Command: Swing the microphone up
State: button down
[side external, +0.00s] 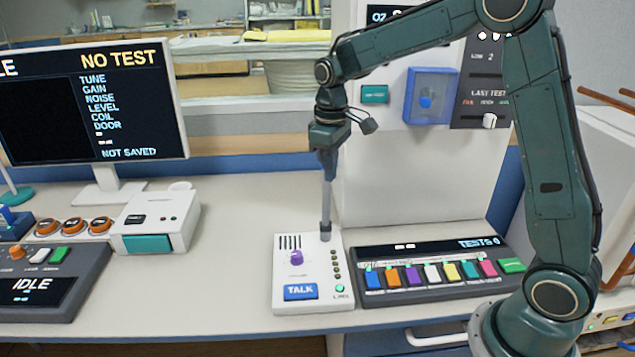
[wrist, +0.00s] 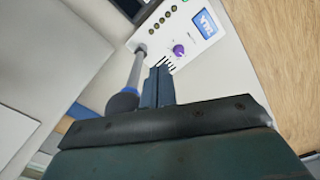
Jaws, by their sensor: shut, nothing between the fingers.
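The microphone's grey stalk (side external: 326,205) rises nearly upright from a dark joint at the back right corner of the white talk box (side external: 312,272). In the side view its head is hidden behind or against my gripper (side external: 327,172). In the wrist view the stalk (wrist: 134,72) ends in a dark rounded head (wrist: 122,103) with a blue ring. My gripper (wrist: 160,75) is shut and empty, fingers pointing down towards the box. The microphone head is just left of the fingers in the wrist view, close to the palm; I cannot tell whether they touch.
The talk box carries a purple knob (side external: 296,257) and a blue TALK button (side external: 301,291). A panel of coloured buttons (side external: 440,272) stands to its right. A white unit (side external: 157,221) and a monitor (side external: 90,105) stand to the left. The counter between is clear.

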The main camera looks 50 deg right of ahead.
jog(key=shift+s+a, duration=0.4)
jog(key=shift+r, duration=0.15)
notch_tip(320, 180, up, 10)
dwell(1.2)
jog(key=shift+s, duration=0.1)
